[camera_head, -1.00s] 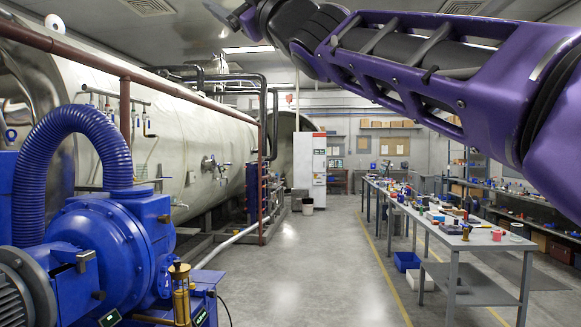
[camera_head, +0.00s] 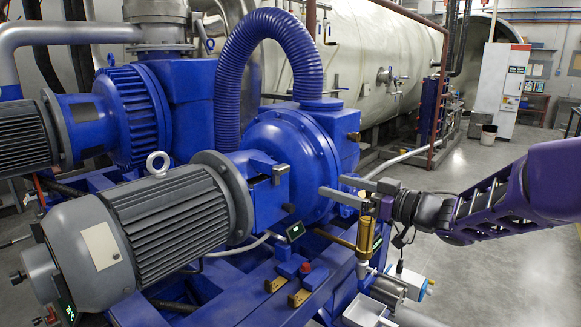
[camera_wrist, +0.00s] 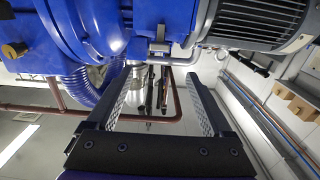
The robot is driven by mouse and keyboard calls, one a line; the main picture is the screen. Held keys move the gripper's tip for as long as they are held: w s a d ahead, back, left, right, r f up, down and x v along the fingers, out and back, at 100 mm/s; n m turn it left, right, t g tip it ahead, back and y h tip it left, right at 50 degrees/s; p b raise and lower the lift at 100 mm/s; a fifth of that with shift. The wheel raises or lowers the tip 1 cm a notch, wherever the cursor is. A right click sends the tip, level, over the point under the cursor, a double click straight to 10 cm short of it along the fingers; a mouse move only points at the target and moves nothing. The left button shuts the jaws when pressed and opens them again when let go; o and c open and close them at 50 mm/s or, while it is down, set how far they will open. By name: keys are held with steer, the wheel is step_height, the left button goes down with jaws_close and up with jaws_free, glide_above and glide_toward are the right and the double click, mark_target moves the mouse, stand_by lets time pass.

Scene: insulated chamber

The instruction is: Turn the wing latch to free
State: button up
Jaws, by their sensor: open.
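My gripper (camera_head: 332,186) is open, its two grey fingers apart and pointing left toward the blue pump (camera_head: 290,160). No object shows between the fingers. A small grey metal piece (camera_head: 277,174), perhaps the wing latch, is on the blue housing between the pump and the grey motor; it is left of my fingertips and apart from them. In the wrist view my open fingers (camera_wrist: 162,73) frame a gap below the blue housing. A grey fitting (camera_wrist: 160,43) shows just above that gap; I cannot tell its exact setting.
A brass cylinder (camera_head: 365,230) stands close below my gripper. The ribbed blue hose (camera_head: 232,85) arches above the pump. The grey motor (camera_head: 165,225) fills the lower left. Open floor (camera_head: 470,165) lies to the right.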

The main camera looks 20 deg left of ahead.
mark_target(285, 170)
steer(key=x, duration=1.5)
steer(key=shift+r, duration=0.1)
steer(key=shift+d, duration=0.1)
jaws_close()
